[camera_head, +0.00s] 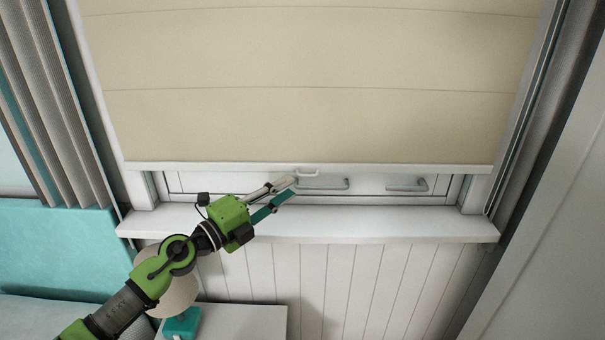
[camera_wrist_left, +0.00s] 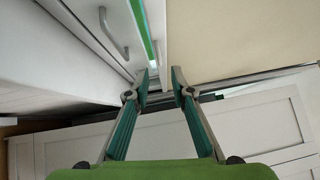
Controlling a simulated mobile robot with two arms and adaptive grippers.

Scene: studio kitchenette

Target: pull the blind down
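The cream blind (camera_head: 310,75) hangs over most of the window, with its white bottom rail (camera_head: 400,167) a little above the sill. A small pale pull tab (camera_head: 307,173) sits under the middle of the rail. My left gripper (camera_head: 293,187) is just below and left of the tab, its fingers parted and seemingly empty. In the left wrist view the gripper (camera_wrist_left: 163,78) shows a clear gap between its fingertips. The blind fabric (camera_wrist_left: 240,35) fills the upper right there; I cannot make out the tab. My right gripper is not in view.
Two grey window handles (camera_head: 325,186) (camera_head: 407,187) stick out behind the gripper and to its right. The white sill (camera_head: 400,222) runs below. A lamp (camera_head: 172,290) and white bedside top (camera_head: 245,325) stand lower left; a curtain (camera_head: 50,95) hangs left.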

